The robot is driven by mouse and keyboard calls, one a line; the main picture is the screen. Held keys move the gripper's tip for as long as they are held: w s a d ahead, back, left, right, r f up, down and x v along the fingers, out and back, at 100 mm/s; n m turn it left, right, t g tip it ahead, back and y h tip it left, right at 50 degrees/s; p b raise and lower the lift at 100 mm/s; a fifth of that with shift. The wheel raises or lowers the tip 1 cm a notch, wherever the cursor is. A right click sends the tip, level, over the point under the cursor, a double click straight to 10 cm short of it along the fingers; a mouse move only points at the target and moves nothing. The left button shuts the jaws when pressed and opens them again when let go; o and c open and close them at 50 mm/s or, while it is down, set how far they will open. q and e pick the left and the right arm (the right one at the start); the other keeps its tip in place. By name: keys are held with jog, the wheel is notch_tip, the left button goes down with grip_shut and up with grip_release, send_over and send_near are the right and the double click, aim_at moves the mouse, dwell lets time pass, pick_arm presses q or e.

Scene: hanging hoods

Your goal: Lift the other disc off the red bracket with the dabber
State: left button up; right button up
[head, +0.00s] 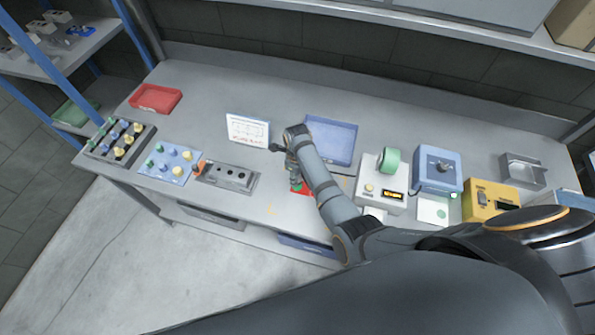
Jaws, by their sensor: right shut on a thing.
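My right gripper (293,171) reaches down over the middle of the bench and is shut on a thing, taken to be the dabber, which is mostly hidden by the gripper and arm. Just below it, a small part of the red bracket (304,191) shows on the bench top, partly covered by my arm. I cannot make out any disc on the bracket, nor whether the held thing touches it. My left gripper is not in view.
Left of the bracket are a grey block with holes (228,177), a blue peg board (168,166) and a white sign (248,130). A blue tray (342,139) lies behind my arm. A white machine (378,192) and blue box (437,169) stand right.

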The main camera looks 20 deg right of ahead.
jog(key=shift+f+b, duration=1.25)
jog(key=shift+f, duration=0.4)
jog(key=shift+f, duration=0.15)
jog(key=shift+s+f, duration=0.1)
dwell(1.2)
notch_tip(320, 180, up, 3)
jog(key=p, duration=0.3)
jog(key=shift+r, duration=2.05)
